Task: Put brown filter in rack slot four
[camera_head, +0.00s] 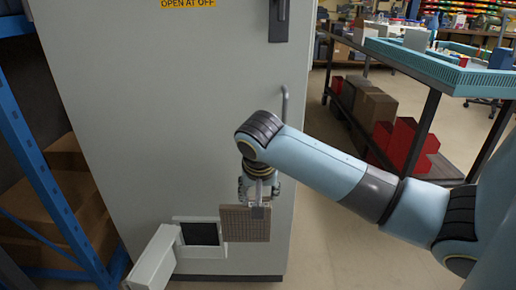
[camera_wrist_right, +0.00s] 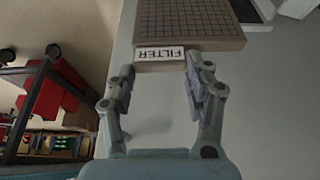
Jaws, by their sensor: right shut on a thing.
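The brown filter (camera_head: 245,224) is a flat square panel with a grid face. It hangs upright below my right gripper (camera_head: 260,190), in front of the grey cabinet (camera_head: 175,120). In the right wrist view, the filter (camera_wrist_right: 197,12) has a white label reading FILTER between the fingertips of my right gripper (camera_wrist_right: 160,70). Left of the filter, a dark square opening (camera_head: 201,233) with a pale frame shows low on the cabinet. No numbered rack slot can be made out. My left gripper is out of view.
A pale hatch door (camera_head: 153,262) stands swung out left of the opening. A blue shelf frame (camera_head: 45,165) with brown boxes (camera_head: 70,210) is at the left. A workbench (camera_head: 440,72) with red boxes (camera_head: 405,140) beneath stands at the right. Floor between cabinet and bench is clear.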

